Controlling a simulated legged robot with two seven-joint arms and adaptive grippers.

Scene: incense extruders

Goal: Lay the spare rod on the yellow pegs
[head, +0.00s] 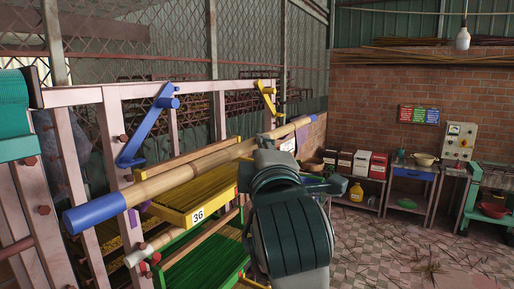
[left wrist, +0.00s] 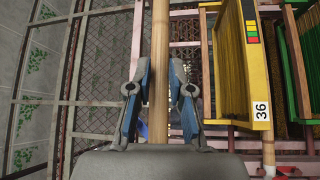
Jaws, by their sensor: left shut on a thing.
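The spare rod (head: 190,169) is a long pale bamboo pole with blue ends. It slants across the front of the rack in the head view, its near end at lower left. My left gripper (head: 273,150) is shut on it toward its far end; the fingers are mostly hidden behind my wrist. In the left wrist view the rod (left wrist: 160,60) runs upright between both fingers (left wrist: 157,100). A yellow peg bracket (head: 266,98) is on the rack's top beam, above the rod in the picture. I cannot make out a second yellow peg. My right gripper is out of view.
A blue bracket (head: 145,126) is on a rack post at left. A yellow tray (head: 190,212) marked 36 and a green tray (head: 205,260) hold thin sticks below the rod. Another pale rod (head: 150,248) sits lower. Shelves with boxes (head: 361,164) stand along the brick wall.

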